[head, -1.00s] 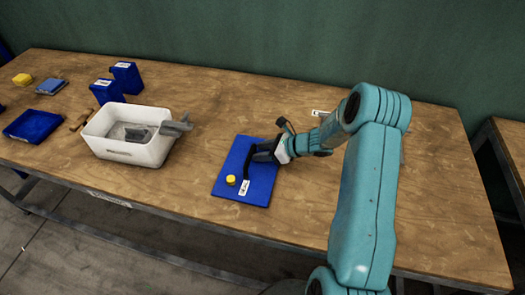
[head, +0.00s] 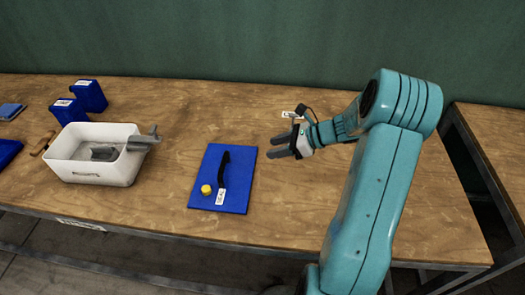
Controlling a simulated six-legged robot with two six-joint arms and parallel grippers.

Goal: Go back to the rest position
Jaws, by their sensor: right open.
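My right gripper (head: 280,145) is open and empty. It shows to the right of the blue mat (head: 235,195), above the wooden table (head: 300,215), with its fingers pointing left. On the mat lie a black curved handle-like piece (head: 223,172), a small yellow round piece (head: 206,190) and a white label (head: 220,197). The gripper is apart from all of them. My left gripper is not in view.
A white bin (head: 95,177) with grey parts in it stands at the left. Behind it are two blue boxes (head: 90,95) (head: 68,109). A brown-handled tool (head: 42,145) lies beside the bin. A white label (head: 291,114) lies behind my gripper. The table's right part is clear.

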